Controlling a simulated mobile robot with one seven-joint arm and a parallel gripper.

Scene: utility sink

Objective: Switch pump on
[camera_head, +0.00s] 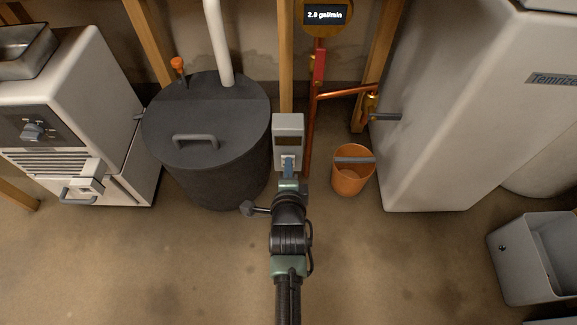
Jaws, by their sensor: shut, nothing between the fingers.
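The grey switch box (288,128) is mounted on a wooden post, right of the dark lidded tank. Its lower part has a small pale switch area (287,161). My gripper (288,168) is at the lower part of this box, shut and with nothing held. The fingertips overlap the switch area, so the lever's position is hidden, and I cannot tell whether they touch it. The dark round tank (205,125) has a handled lid and a white pipe rising from it. A display (325,14) at the top reads 2.9 or 2.8 gal/min.
An orange bucket (352,172) stands right of the box, below copper pipes (345,93). A white cabinet (455,110) is at right, and a white appliance (75,110) is at left. A grey bin (535,260) stands at lower right. The front floor is clear.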

